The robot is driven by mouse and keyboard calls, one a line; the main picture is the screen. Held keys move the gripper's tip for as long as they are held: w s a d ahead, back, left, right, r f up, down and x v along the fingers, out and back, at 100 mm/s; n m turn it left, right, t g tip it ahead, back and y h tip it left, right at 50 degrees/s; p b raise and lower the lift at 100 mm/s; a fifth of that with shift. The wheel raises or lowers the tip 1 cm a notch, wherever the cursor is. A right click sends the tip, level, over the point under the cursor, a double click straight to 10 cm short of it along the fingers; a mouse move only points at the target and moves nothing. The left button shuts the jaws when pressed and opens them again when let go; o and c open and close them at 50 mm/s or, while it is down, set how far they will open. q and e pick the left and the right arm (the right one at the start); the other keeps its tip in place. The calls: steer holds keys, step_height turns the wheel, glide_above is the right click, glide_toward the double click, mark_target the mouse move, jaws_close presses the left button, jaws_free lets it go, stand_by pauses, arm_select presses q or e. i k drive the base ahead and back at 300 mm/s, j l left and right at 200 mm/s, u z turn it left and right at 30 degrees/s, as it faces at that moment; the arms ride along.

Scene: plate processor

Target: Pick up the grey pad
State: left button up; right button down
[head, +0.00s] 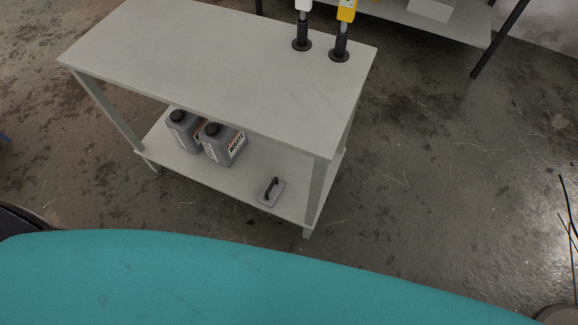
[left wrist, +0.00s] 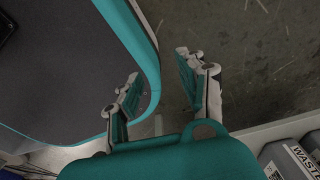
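The grey pad (head: 277,194) is a small flat grey plate with a black handle on top. It lies on the lower shelf (head: 245,196) of the grey table, near the shelf's front edge and right end. My left gripper (left wrist: 160,86) shows in the left wrist view with its two fingers spread apart and nothing between them. The pad is not visible in that view. Neither gripper shows in the head view.
The tabletop (head: 220,60) overhangs the shelf. Two black stands (head: 339,52) holding pipettes are at its back right corner.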

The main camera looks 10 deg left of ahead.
mark_target(273, 189)
steer(key=u, duration=0.65)
steer(key=i+j, duration=0.6)
steer(key=j, duration=0.15)
steer(key=j+z, duration=0.1)
steer(key=z, duration=0.3)
steer(key=i+j+z, duration=0.1)
steer(key=z, duration=0.35)
steer(key=j+z, duration=0.1)
steer(key=z, duration=0.3)
steer(key=j+z, duration=0.1)
steer(key=z, duration=4.15)
steer(key=u, duration=2.95)
steer(key=k+u, duration=0.5)
steer(key=u, duration=0.2)
steer(key=k+j+u, duration=0.2)
steer(key=u, duration=0.15)
steer(key=k, duration=0.05)
